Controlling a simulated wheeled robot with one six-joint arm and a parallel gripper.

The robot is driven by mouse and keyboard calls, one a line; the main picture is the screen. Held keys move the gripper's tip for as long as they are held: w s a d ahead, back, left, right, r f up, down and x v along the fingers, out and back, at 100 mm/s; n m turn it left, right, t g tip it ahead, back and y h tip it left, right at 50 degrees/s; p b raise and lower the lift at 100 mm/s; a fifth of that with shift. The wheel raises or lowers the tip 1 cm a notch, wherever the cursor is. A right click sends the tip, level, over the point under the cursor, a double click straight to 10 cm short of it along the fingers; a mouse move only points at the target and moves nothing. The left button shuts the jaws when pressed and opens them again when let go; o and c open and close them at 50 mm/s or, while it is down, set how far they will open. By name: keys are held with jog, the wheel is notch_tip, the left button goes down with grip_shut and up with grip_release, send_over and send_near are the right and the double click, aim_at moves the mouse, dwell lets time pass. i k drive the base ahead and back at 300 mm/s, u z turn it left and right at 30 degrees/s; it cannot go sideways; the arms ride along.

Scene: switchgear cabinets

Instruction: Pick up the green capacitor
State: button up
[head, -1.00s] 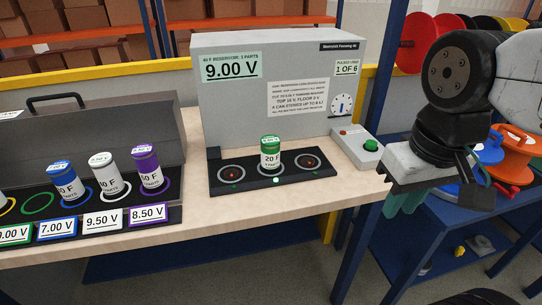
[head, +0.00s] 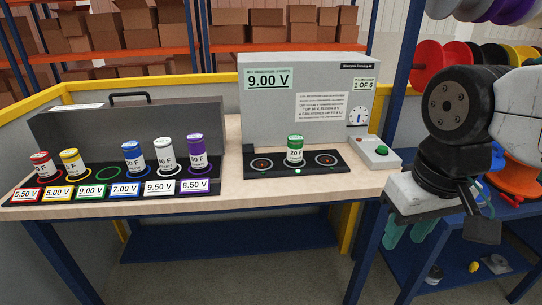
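The green capacitor (head: 295,150), a green and white can marked 20 F, stands upright on the middle seat of the black three-seat base (head: 335,171) in front of the grey machine. My gripper (head: 407,231) is at the right, beyond the bench's right end and lower than its top in the picture. Its two teal fingers point down with a gap between them. It looks open and empty, well apart from the green capacitor.
Red, yellow, blue, white and purple capacitors (head: 133,156) stand in a labelled rack (head: 213,184) at left; its green 9.00 V ring (head: 111,173) is empty. The grey machine (head: 300,100) stands behind the base. A green-button box (head: 375,152) sits right of it. Spool shelves are at right.

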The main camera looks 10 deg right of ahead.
aim_at(295, 141)
jog(key=u, duration=0.45)
jog(key=i, duration=0.75)
jog(key=z, duration=1.65)
